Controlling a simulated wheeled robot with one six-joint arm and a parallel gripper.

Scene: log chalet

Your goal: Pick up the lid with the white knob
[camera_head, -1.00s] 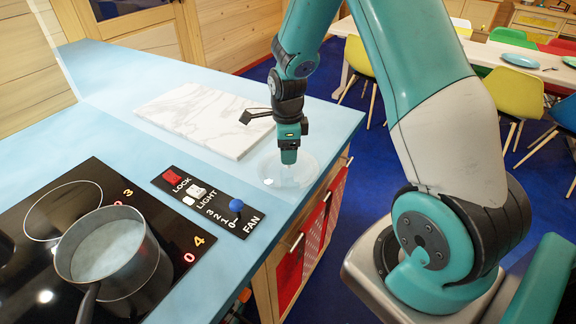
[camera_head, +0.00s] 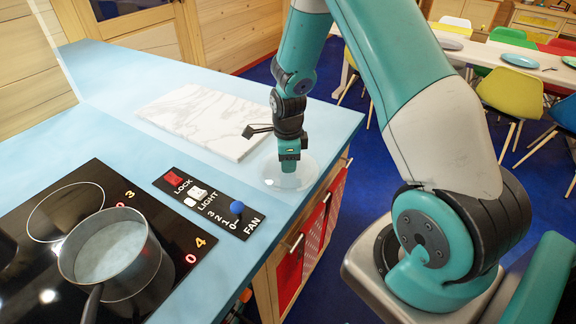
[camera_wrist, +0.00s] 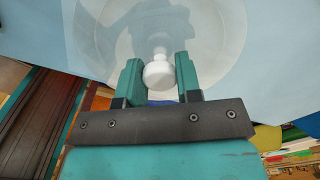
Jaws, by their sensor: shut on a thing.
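The lid (camera_head: 303,182) is a clear, round glass disc by the right edge of the blue counter, just right of the marble board. It also shows in the wrist view (camera_wrist: 215,50), with its white knob (camera_wrist: 158,72) between the two green fingers. My gripper (camera_wrist: 160,75) is shut on the white knob. In the head view my gripper (camera_head: 289,168) points straight down over the middle of the lid, and its fingers mostly hide the knob. Whether the lid touches the counter or is slightly raised I cannot tell.
A white marble board (camera_head: 195,118) lies behind and left of the lid. A control panel (camera_head: 210,204) with a blue knob and a black hob (camera_head: 60,270) carrying a steel pot (camera_head: 140,275) are at front left. The counter edge drops off at the right.

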